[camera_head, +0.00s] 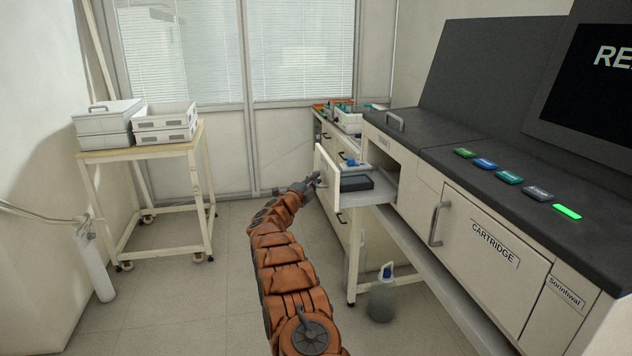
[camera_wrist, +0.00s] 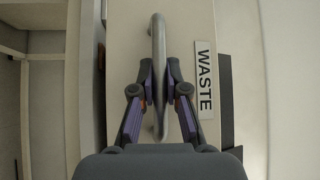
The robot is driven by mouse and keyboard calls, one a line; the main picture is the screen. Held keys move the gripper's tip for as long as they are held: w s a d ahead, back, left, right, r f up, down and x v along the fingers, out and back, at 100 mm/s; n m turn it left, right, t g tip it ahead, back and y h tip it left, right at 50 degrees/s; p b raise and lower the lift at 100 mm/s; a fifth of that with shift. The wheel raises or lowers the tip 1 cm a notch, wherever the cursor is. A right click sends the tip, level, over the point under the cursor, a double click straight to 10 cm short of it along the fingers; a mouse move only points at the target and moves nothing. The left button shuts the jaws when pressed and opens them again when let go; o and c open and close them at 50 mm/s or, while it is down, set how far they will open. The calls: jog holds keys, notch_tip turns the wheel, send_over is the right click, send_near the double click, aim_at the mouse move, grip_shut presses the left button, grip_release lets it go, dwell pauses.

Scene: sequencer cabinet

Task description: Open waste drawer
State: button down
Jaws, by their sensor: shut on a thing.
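The waste drawer (camera_head: 357,183) stands pulled out from the cabinet in the head view, with a dark flat item and a small blue-and-white item inside. In the wrist view its pale front (camera_wrist: 180,25) carries the label "WASTE" (camera_wrist: 204,80). A grey bar handle (camera_wrist: 158,35) runs up the middle of that front. My gripper (camera_wrist: 160,85) has its two fingers on either side of the handle and is shut on it. In the head view my gripper (camera_head: 308,186) is at the drawer's front; the handle is mostly hidden there.
The cartridge door (camera_head: 485,245) is closed, right of the drawer. A waste bottle (camera_head: 382,298) stands on the floor below the cabinet. A wooden cart (camera_head: 145,155) with white boxes is at the left. The floor between cart and cabinet is clear.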

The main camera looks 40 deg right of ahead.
jog(key=c, duration=1.2)
grip_release()
jog(key=shift+a, duration=0.15)
jog(key=shift+v, duration=5.95)
jog(key=shift+s, duration=0.1)
